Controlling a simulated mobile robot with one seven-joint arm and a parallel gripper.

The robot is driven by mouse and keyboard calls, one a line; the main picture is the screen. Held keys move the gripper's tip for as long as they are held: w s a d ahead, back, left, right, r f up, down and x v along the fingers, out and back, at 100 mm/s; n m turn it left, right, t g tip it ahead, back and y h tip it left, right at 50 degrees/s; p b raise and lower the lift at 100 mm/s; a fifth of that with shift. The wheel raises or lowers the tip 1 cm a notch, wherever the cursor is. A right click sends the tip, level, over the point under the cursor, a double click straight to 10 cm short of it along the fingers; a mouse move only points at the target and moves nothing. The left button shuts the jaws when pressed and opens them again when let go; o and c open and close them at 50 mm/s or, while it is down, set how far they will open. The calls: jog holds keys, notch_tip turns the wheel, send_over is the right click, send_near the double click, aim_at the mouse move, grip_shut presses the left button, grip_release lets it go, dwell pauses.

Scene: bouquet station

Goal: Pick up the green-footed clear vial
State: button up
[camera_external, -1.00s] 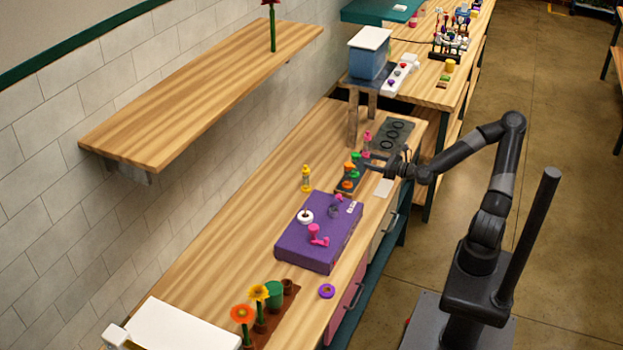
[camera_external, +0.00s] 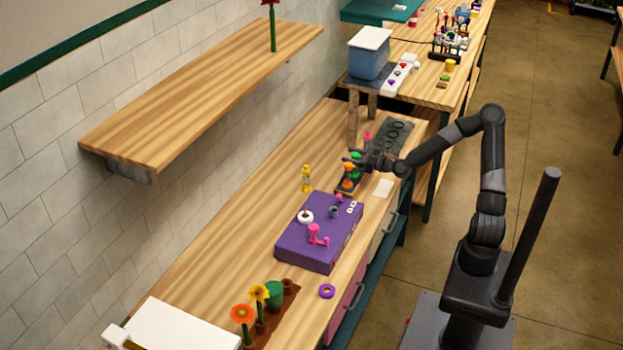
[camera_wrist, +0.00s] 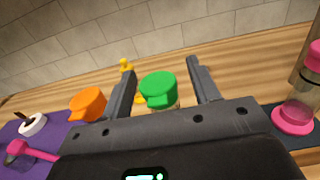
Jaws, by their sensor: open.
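The green-footed clear vial shows its green cap (camera_wrist: 158,88) between my open fingers in the wrist view, with a bit of clear body below; its foot is hidden. In the external view its green top (camera_external: 356,155) is at my fingertips. My gripper (camera_wrist: 160,72) is open, one finger on each side of the vial, and I cannot tell whether either touches it. In the external view my gripper (camera_external: 356,161) reaches in from the right over the dark rack.
An orange-capped vial (camera_wrist: 88,103) stands close left of my left finger. A clear vial with pink foot and cap (camera_wrist: 297,113) stands to the right. A yellow figure-like bottle (camera_external: 306,179) stands behind. A purple box (camera_external: 295,245) is nearer the front, and a raised stand (camera_external: 353,120) is beyond.

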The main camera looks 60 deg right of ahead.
jog(key=shift+w, duration=0.2)
jog(key=shift+c, duration=0.4)
grip_shut()
dwell(0.9)
